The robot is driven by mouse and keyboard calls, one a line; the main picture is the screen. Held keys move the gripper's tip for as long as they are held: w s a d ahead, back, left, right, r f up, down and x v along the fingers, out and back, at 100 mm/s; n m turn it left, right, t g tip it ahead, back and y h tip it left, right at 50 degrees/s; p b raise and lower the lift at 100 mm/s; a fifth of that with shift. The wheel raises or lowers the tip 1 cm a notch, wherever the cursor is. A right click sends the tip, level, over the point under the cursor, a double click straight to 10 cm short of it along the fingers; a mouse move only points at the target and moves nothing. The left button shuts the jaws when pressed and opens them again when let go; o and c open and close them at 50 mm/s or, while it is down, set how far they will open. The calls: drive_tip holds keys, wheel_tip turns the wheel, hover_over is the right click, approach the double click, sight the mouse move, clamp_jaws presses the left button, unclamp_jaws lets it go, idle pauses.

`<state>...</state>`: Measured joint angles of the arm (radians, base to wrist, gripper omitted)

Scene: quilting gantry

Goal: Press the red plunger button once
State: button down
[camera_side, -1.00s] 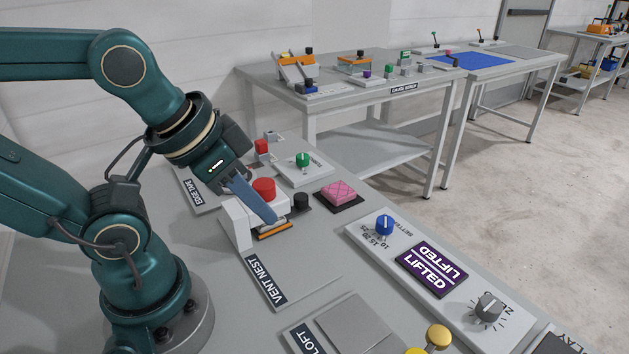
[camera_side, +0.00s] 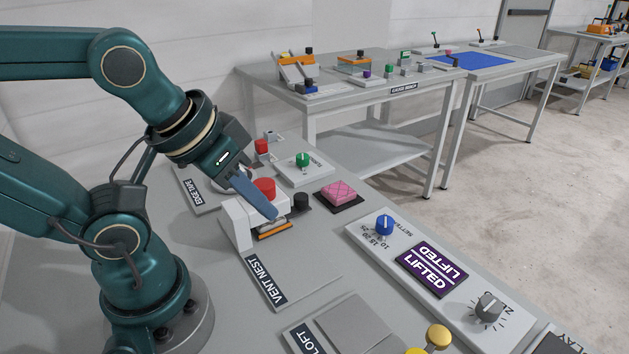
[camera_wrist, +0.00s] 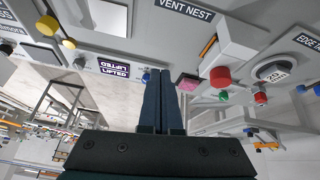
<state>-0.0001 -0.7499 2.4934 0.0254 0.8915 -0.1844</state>
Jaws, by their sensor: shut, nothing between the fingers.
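A large red round button (camera_side: 264,187) sits by the white vent nest block (camera_side: 238,222). It shows in the wrist view as a red cap (camera_wrist: 220,77) to the right of my fingers. A smaller red knob (camera_side: 262,146) stands farther back, also in the wrist view (camera_wrist: 261,98). I cannot tell from looks alone which is the plunger. My gripper (camera_side: 273,214) is shut and empty, its blue fingers slanting down in front of the large red button and hiding part of its base. In the wrist view the fingers (camera_wrist: 161,72) are together and apart from both red caps.
A black knob (camera_side: 301,201) and a pink pad (camera_side: 339,192) lie right of the large red button. A green knob (camera_side: 302,159) stands behind. An orange strip (camera_side: 274,231) is under the fingertips. A blue dial (camera_side: 384,225) and purple LIFTED display (camera_side: 433,269) lie farther right.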

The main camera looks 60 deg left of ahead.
drive_tip(key=w+a+r+n+t+y, duration=0.1)
drive_tip(key=w+a+r+n+y, duration=0.25)
drive_tip(key=a+n, duration=0.4)
wheel_tip(320, 180, up, 2)
drive_tip(key=n+y, duration=0.3)
drive_tip(key=n, duration=0.5)
hover_over(262, 187)
drive_tip(key=shift+r+h, duration=0.1)
drive_tip(key=shift+h, duration=0.15)
drive_tip(key=shift+f, duration=4.4)
drive_tip(key=shift+f, duration=0.1)
drive_tip(key=shift+f, duration=0.35)
drive_tip(key=shift+r, duration=0.45)
